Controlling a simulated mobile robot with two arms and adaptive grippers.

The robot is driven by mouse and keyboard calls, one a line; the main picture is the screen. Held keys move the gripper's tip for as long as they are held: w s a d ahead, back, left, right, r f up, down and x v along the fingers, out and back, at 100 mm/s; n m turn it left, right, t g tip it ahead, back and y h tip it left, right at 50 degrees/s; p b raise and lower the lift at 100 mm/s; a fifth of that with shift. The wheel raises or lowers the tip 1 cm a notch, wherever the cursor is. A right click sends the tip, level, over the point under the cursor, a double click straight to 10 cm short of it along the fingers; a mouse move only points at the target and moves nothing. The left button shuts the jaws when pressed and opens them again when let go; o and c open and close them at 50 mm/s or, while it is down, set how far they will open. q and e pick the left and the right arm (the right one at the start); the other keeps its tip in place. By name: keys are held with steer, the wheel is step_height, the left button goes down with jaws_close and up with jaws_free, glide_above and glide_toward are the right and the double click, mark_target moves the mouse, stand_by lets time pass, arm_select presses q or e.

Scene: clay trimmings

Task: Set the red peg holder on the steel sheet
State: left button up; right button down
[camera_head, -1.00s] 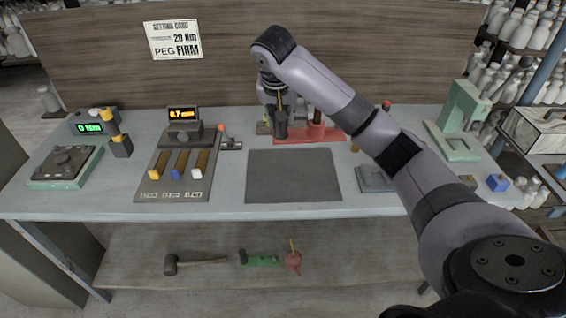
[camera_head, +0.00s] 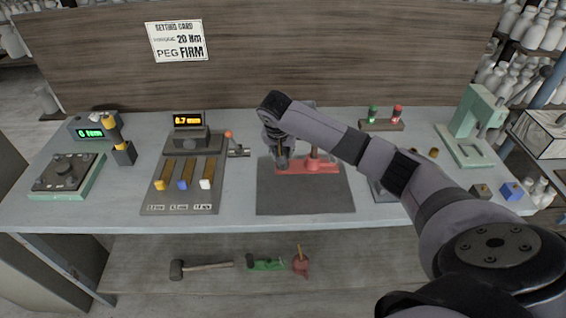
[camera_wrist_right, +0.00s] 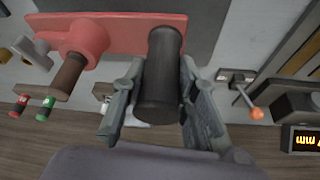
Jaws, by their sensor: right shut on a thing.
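The red peg holder (camera_head: 322,167) has a flat red base, a red socket and a dark upright grip. It is at the far part of the dark steel sheet (camera_head: 305,200); whether it touches the sheet or hangs just above it I cannot tell. My right gripper (camera_head: 281,158) is shut on the holder's dark grip. In the right wrist view, the fingers (camera_wrist_right: 160,105) flank the black grip (camera_wrist_right: 161,70), with the red base (camera_wrist_right: 125,22) and a brown peg (camera_wrist_right: 70,75) in the socket beside it. My left gripper is not in view.
A rack with green and red lamps (camera_head: 383,125) stands behind to the right. A board with yellow, blue and white tipped pegs (camera_head: 181,207) lies left of the sheet. A green press (camera_head: 470,135) is at the right. The sheet's near half is bare.

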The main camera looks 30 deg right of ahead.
step_height(320, 180, down, 6)
steer(key=shift+r+p, duration=0.1)
steer(key=shift+p, duration=0.3)
steer(key=c, duration=1.3)
jaws_free()
steer(key=shift+s, duration=0.1)
steer(key=b+v, duration=0.1)
steer(key=v, duration=1.1)
steer(key=shift+b, duration=0.3)
